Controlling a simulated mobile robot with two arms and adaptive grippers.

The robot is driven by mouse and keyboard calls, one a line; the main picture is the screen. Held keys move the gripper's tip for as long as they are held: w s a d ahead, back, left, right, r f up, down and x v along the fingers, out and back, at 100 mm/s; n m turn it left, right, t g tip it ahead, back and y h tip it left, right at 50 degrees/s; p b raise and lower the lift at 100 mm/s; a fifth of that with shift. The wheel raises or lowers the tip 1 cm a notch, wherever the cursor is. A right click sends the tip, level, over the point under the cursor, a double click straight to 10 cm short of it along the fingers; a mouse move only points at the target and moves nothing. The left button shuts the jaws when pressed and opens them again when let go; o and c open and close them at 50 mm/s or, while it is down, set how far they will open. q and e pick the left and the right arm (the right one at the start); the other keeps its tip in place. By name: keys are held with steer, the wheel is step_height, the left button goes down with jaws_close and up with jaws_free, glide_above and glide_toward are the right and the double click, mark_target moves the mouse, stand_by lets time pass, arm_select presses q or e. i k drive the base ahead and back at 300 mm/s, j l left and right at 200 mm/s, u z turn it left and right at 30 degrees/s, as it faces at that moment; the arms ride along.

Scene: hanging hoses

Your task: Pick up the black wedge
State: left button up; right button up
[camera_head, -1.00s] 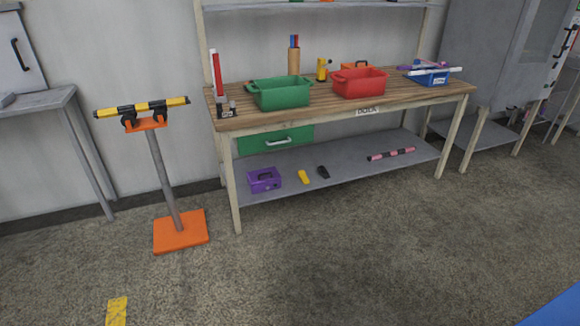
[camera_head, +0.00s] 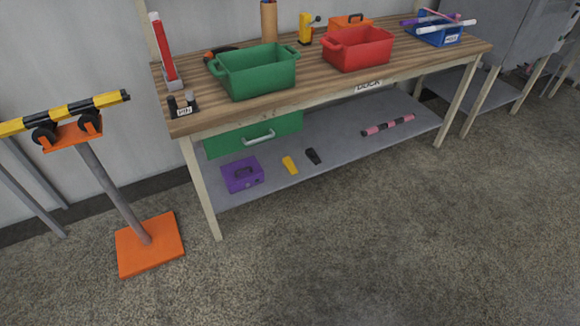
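The black wedge (camera_head: 313,156) is a small dark piece lying on the lower grey shelf (camera_head: 345,135) of the workbench. A yellow wedge (camera_head: 290,165) of similar size lies just to its left, apart from it. Neither of my grippers shows in the head view, so their state cannot be seen.
A purple box (camera_head: 242,175) and a pink-and-black striped bar (camera_head: 388,125) share the shelf. The wooden bench top (camera_head: 310,75) above holds a green bin (camera_head: 258,72) and a red bin (camera_head: 357,49). An orange-based stand (camera_head: 150,245) is at left. The front floor is clear.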

mark_target(310, 152)
steer(key=u, duration=0.35)
steer(key=i+l+u, duration=0.3)
steer(key=l+u, duration=0.35)
steer(key=i+l+u, duration=0.15)
steer(key=l+u, duration=0.15)
